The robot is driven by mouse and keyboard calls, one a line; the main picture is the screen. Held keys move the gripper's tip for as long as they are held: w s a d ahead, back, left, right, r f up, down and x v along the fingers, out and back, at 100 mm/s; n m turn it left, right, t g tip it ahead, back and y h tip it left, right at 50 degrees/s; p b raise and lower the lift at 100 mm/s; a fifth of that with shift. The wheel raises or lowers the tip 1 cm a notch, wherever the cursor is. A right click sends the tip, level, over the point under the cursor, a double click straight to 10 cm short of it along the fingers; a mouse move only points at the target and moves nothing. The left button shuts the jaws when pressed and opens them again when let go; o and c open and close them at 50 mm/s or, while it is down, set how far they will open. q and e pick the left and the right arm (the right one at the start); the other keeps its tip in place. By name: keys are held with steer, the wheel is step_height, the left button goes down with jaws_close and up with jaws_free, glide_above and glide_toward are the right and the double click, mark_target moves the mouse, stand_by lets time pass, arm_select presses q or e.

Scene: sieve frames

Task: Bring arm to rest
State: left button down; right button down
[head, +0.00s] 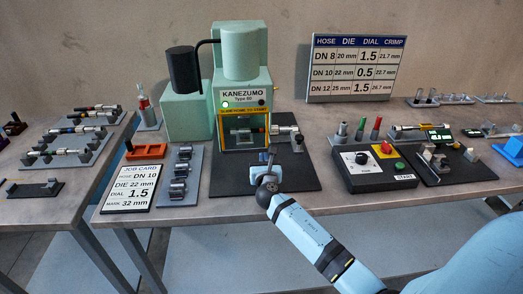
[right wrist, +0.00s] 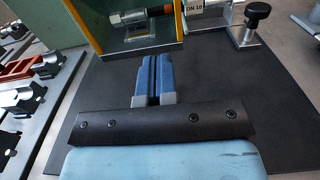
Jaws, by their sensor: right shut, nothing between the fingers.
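My right arm reaches in from the lower right of the head view. My right gripper (head: 267,160) is over the black mat (head: 302,179) in front of the green press (head: 240,62). In the right wrist view the gripper's blue and grey fingers (right wrist: 152,62) lie together with nothing between them. They point toward the press opening and look apart from the press. My left gripper is not in view.
A job card (head: 135,187) and a die rack (head: 181,176) stand left of the mat. A clamp with a black knob (right wrist: 258,14) is beside the press opening. A chart board (head: 355,68) stands behind.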

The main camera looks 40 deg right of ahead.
steer(key=shift+v, duration=0.95)
steer(key=s+f+m+g, duration=0.1)
steer(key=s+m, duration=0.1)
steer(key=s+a+f+m+g, duration=0.1)
steer(key=s+m, duration=0.2)
steer(key=s+a+f+m+g, duration=0.1)
steer(key=s+m, duration=0.2)
steer(key=shift+a+f, duration=0.1)
steer(key=shift+a, duration=0.15)
steer(key=s+a+m+g+y, duration=0.3)
steer(key=s+a+m, duration=0.3)
steer(key=s, duration=0.4)
steer(key=s+a+m+g+y, duration=0.35)
steer(key=s+m, duration=0.35)
steer(key=s, duration=0.3)
steer(key=s+a+m+g+y, duration=0.25)
steer(key=s+a+m, duration=0.4)
steer(key=s, duration=0.35)
steer(key=w+a+f+t+y+p, duration=0.3)
steer(key=w+a+f+t+p, duration=0.2)
steer(key=w+f+t+p, duration=0.1)
steer(key=shift+w+a+f+n+t, duration=0.15)
steer(key=shift+a+f+n+t, duration=0.25)
steer(key=shift+f+t, duration=0.45)
